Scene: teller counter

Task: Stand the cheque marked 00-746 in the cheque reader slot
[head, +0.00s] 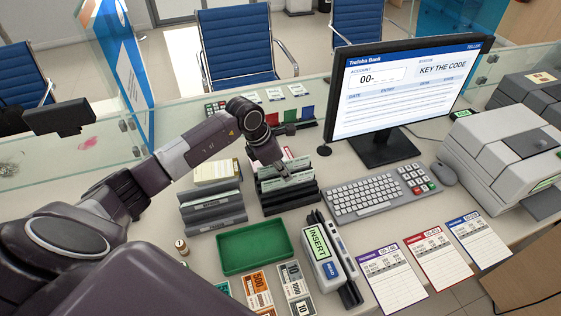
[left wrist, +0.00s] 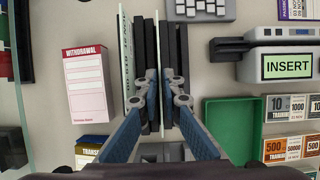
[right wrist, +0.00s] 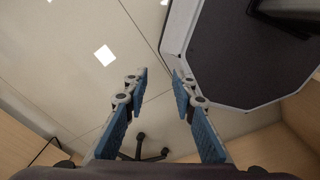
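The cheque reader (head: 322,250) stands on the desk with a lit INSERT display and a dark slotted rail along its right side. It also shows in the left wrist view (left wrist: 288,66). A black upright rack (head: 290,197) holds thin papers on edge, and their numbers are unreadable, so I cannot tell which is cheque 00-746. My left gripper (head: 281,172) points down into this rack. In the left wrist view its fingertips (left wrist: 164,82) are close together around a thin pale edge (left wrist: 157,40); their grip is unclear. My right gripper (right wrist: 160,85) is open and empty, over the floor.
A green tray (head: 222,264) lies left of the reader, with a grey rack (head: 212,208) behind it. A keyboard (head: 365,200), monitor (head: 402,95) and printer (head: 505,150) stand to the right. Purple (head: 391,281), red (head: 436,258) and blue (head: 478,240) headed cards lie in front.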

